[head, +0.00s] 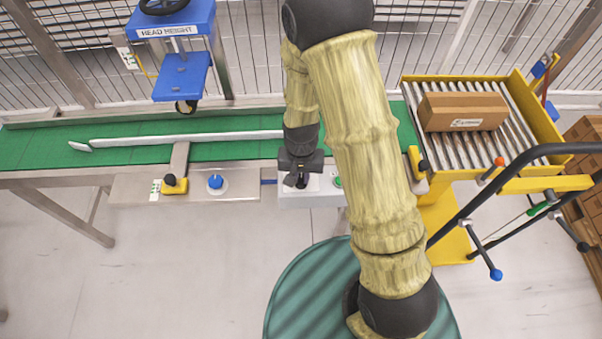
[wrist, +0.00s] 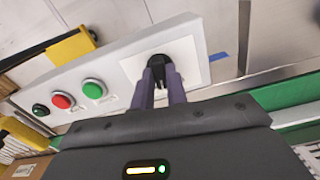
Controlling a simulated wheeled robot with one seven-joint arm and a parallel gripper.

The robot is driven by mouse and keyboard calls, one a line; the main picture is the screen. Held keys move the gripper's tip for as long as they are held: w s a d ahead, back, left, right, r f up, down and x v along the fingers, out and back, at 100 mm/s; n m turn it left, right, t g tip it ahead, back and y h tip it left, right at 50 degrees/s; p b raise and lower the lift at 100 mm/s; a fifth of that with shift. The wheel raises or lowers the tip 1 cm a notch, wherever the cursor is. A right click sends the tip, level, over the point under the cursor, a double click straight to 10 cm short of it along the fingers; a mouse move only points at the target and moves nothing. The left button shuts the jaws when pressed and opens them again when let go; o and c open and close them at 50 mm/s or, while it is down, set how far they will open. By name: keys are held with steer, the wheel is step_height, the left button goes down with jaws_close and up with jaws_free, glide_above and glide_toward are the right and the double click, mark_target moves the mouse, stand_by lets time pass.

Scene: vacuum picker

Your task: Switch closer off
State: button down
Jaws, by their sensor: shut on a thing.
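The closer's switch is a black rotary knob (wrist: 157,61) on a white square plate (wrist: 190,50), set in a pale control panel (wrist: 121,103). My gripper (wrist: 160,75) points down at the panel, its two dark fingers closed on the knob's sides. The fingers hide part of the knob, and its setting cannot be read. In the head view my gripper (head: 300,180) is over the panel at the conveyor's front edge, covering most of the switch. A green button (wrist: 93,89), a red button (wrist: 62,101) and a dark green one (wrist: 40,110) sit in a row beside the plate.
A green conveyor belt (head: 225,151) runs behind the panel, with a long pale rail (head: 190,138) on it. A blue head (head: 180,75) labelled HEAD HEIGHT stands over it. A blue knob (head: 215,182) sits left. A carton (head: 462,111) rests on rollers at right.

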mark_target(301, 178)
steer(key=n+p, duration=0.1)
steer(key=n, duration=0.4)
steer(key=shift+n, duration=0.4)
steer(key=c, duration=1.4)
jaws_free()
steer(key=shift+r, duration=0.1)
step_height(301, 178, up, 17)
steer(key=p, duration=0.2)
steer(key=shift+r, duration=0.15)
